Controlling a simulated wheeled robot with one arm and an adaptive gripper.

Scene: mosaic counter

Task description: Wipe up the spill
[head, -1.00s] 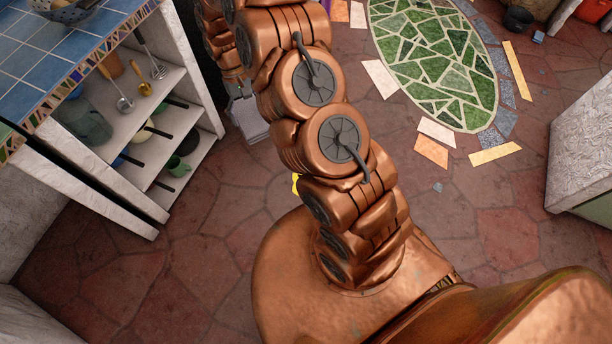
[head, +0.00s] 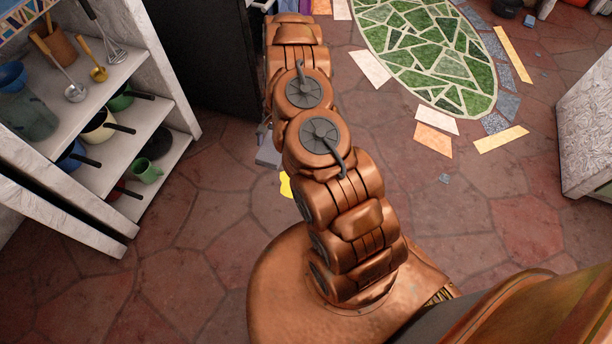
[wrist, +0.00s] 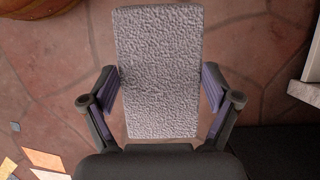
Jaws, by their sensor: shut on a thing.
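My gripper (wrist: 159,90) is shut on a pale grey, rough-textured block (wrist: 158,40), like a sponge, with one finger against each long side. In the wrist view the block covers the middle, with the stone floor behind it. In the head view a small grey shape (head: 268,157) shows just left of my arm; I cannot tell whether it is the block or part of the gripper. A bright yellow patch (head: 286,185), possibly the spill, lies just below that shape, partly hidden by my arm. No yellow patch shows in the wrist view.
An open white shelf unit (head: 120,185) with pots, mugs and utensils stands at the left. A dark panel (head: 205,50) is beside it. A green mosaic (head: 430,50) with loose tiles lies at upper right, and a white cabinet (head: 590,130) at right.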

